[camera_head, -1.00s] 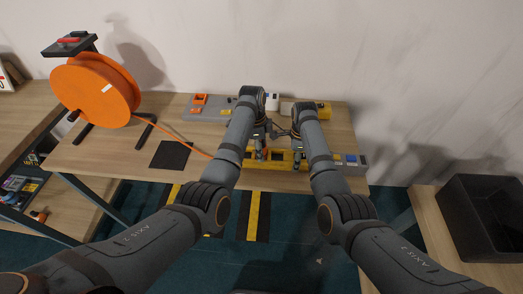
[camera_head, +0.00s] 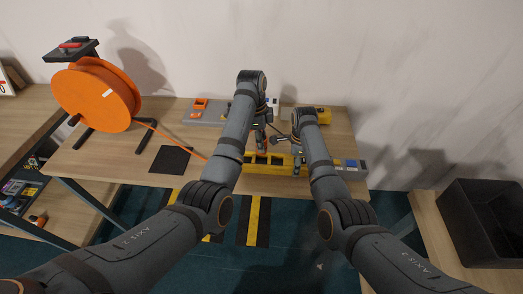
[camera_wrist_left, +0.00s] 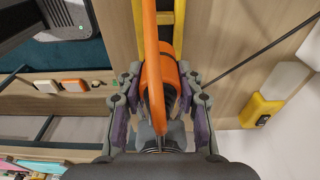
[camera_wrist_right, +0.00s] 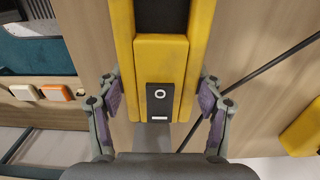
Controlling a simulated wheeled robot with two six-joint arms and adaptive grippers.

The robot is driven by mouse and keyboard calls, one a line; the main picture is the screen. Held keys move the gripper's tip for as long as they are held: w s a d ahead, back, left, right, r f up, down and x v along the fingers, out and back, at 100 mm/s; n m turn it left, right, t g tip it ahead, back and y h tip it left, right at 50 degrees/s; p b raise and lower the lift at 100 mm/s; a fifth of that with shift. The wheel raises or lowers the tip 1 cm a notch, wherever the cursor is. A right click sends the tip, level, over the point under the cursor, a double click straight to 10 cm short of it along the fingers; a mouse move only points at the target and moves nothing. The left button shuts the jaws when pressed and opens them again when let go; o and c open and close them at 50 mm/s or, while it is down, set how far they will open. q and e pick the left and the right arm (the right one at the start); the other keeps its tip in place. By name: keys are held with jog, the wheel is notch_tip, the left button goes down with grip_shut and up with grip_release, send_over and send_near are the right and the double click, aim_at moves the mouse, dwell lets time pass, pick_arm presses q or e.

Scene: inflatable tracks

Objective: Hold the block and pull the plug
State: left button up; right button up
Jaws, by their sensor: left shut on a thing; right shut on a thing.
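The yellow block (camera_head: 262,163) with dark square recesses lies near the table's front edge. In the right wrist view the block (camera_wrist_right: 150,50) shows a black plate with a white ring. My right gripper (camera_wrist_right: 160,95) is shut on the block, one finger on each side. My left gripper (camera_wrist_left: 160,98) is shut on the orange plug (camera_wrist_left: 168,75), whose orange cable runs up the picture. In the head view the left gripper (camera_head: 263,142) hangs just behind and above the block. Whether the plug is fully clear of the block is hidden.
A large orange cable reel (camera_head: 92,95) stands on the left of the table, its cable crossing toward the block. A black mat (camera_head: 170,160) lies in front. Grey and yellow units stand along the wall. A black bin (camera_head: 485,220) is at right.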

pick_arm(q)
notch_tip(320, 180, up, 4)
jog(key=shift+f, duration=0.1)
pick_arm(e)
jog(key=o, duration=1.8)
notch_tip(320, 180, up, 8)
jog(key=shift+f, duration=0.2)
pick_arm(q)
jog(key=shift+f, duration=0.1)
pick_arm(e)
jog(key=shift+f, duration=0.1)
